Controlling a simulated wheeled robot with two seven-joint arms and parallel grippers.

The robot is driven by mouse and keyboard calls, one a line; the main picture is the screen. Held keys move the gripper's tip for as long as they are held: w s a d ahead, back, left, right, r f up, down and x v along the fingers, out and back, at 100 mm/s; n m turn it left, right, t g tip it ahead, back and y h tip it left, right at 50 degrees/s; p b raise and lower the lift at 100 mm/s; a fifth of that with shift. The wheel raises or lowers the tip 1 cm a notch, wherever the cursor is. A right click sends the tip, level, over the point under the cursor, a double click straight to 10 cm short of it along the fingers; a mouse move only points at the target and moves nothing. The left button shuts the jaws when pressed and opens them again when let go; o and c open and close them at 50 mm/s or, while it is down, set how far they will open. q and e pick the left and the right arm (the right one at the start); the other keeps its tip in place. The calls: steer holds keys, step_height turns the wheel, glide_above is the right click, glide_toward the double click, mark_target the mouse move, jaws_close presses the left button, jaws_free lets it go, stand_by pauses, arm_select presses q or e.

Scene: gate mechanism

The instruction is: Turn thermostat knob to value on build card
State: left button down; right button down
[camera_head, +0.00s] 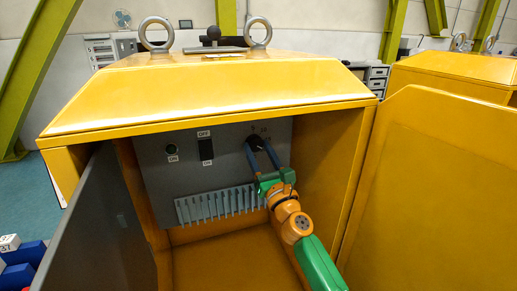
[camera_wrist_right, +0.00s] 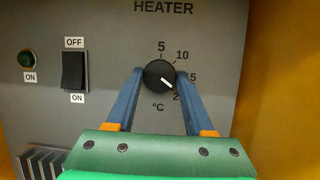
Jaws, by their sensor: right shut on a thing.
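The thermostat knob (camera_wrist_right: 157,72) is a black dial with a white pointer line, on the grey heater panel (camera_wrist_right: 215,45). The dial shows 5, 10, 15 and a partly hidden 20. The pointer is tilted down to the right, between 15 and 20. My right gripper (camera_wrist_right: 160,79) has its two blue fingers closed on either side of the knob. In the head view the knob (camera_head: 255,142) is partly hidden by my right gripper (camera_head: 258,147). My left gripper is not in view. I cannot identify a build card.
The panel has a green lamp (camera_head: 172,149) and a black OFF/ON switch (camera_head: 206,149), with a grey finned heater (camera_head: 215,206) below. The yellow cabinet (camera_head: 200,100) surrounds them. An open grey door (camera_head: 95,235) stands left and a yellow panel (camera_head: 435,190) right.

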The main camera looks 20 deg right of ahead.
steer(key=n+y, duration=0.1)
steer(key=n, duration=0.1)
steer(key=n+y+p, duration=0.1)
steer(key=n, duration=0.1)
steer(key=shift+d+r+n+g, duration=0.1)
steer(key=shift+d+n+g, duration=0.05)
steer(key=shift+n+g, duration=0.25)
steer(key=shift+d+n+g+y+p, duration=0.1)
steer(key=shift+n+g+y+p, duration=0.35)
steer(key=shift+n, duration=0.75)
steer(key=shift+n+g+y+p, duration=0.1)
steer(key=shift+n+g+y, duration=0.15)
steer(key=shift+n+y, duration=0.7)
steer(key=shift+n+h, duration=0.3)
steer(key=shift+n, duration=0.15)
steer(key=shift+c, duration=1.4)
jaws_free()
steer(key=shift+w, duration=0.1)
steer(key=v, duration=0.7)
